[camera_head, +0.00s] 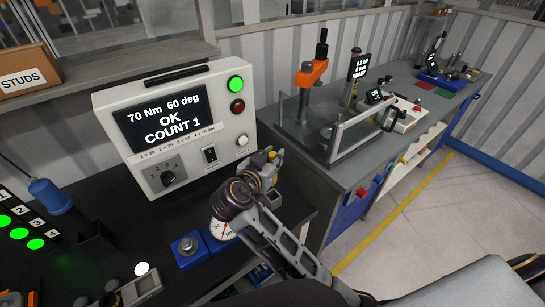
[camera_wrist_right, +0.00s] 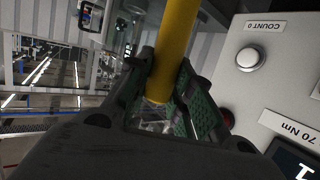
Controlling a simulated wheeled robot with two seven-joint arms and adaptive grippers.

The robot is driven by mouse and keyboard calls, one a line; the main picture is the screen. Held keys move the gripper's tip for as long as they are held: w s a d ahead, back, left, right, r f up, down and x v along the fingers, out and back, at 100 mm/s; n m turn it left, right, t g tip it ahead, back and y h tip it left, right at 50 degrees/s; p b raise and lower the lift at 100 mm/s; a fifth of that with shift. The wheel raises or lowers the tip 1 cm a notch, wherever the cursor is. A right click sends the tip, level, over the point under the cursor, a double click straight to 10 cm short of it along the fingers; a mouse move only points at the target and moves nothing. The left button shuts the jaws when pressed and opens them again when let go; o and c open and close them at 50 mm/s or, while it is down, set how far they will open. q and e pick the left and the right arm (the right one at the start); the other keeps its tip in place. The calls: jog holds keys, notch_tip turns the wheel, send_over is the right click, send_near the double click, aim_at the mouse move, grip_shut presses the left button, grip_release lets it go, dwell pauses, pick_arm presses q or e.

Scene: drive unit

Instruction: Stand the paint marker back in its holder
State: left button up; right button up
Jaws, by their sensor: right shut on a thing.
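My right gripper (camera_head: 264,166) is in front of the right edge of the torque controller box, above the dark bench. It is shut on the paint marker, a yellow cylinder (camera_wrist_right: 175,45) held between the green-lined finger pads in the wrist view. In the head view only a small yellow bit of the marker (camera_head: 272,154) shows at the fingertips; the rest is hidden by the gripper. I cannot clearly pick out the marker holder; a small grey open-topped fixture (camera_head: 275,198) sits below the gripper, partly hidden. My left gripper is not in view.
The controller box (camera_head: 178,120) reads "OK COUNT 1" and stands close to the left of the gripper. A grey bench (camera_head: 350,170) with an orange press (camera_head: 312,75) is to the right.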

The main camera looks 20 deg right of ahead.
jog(key=shift+f+b, duration=0.4)
jog(key=shift+f, duration=0.4)
jog(key=shift+f+b, duration=0.75)
jog(key=shift+f, duration=0.4)
jog(key=shift+f+b, duration=0.9)
jog(key=shift+f, duration=0.05)
jog(key=shift+f+b, duration=1.55)
jog(key=shift+f, duration=0.45)
jog(key=o, duration=1)
